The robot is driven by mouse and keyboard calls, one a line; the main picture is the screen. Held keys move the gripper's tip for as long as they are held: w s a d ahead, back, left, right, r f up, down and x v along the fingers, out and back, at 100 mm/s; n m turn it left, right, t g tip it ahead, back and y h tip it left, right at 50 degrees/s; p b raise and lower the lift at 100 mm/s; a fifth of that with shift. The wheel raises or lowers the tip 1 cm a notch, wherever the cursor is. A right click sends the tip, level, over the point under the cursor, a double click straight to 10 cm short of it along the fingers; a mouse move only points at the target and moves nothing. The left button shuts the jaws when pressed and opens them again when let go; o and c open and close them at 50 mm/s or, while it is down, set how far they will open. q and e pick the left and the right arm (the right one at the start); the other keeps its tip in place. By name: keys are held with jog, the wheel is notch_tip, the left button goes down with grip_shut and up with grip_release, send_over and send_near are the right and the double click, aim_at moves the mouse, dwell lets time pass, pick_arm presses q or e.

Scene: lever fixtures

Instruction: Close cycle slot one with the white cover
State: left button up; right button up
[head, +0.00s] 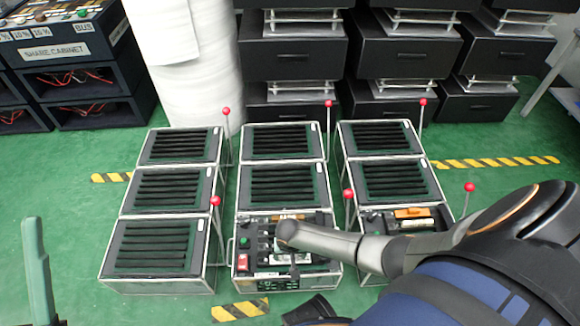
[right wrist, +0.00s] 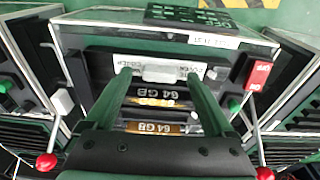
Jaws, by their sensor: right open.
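The open middle front fixture (head: 243,276) stands under my right arm in the head view, which hides part of its panel. In the right wrist view, my right gripper (right wrist: 160,75) is open, its two green fingers reaching over that panel. A white cover strip (right wrist: 130,62) with upside-down lettering lies at the fingertips, with a pale block at its middle between them. I cannot tell whether the fingers touch it. Dark slots marked 64 GB (right wrist: 158,86) show between the fingers. My left gripper (head: 38,270) shows only as a green finger at the lower left of the head view.
The panel has a red switch (right wrist: 257,72) and a green button (right wrist: 233,104). Red-ball levers (head: 348,194) stand beside the fixtures. A closed ribbed fixture (head: 155,246) is on the left, and an open one with an orange part (head: 413,212) on the right. Green floor (head: 60,215) is clear at left.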

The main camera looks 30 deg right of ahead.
pick_arm(q)
notch_tip(320, 180, up, 7)
jog(key=a+y+p, duration=0.1)
jog(key=p, duration=0.6)
jog(key=shift+w+t+p, duration=0.3)
jog(key=shift+w, duration=0.05)
pick_arm(e)
notch_tip(320, 180, up, 12)
jog(key=s, duration=0.1)
jog(key=shift+a, duration=0.4)
pick_arm(q)
jog(key=shift+r, duration=0.2)
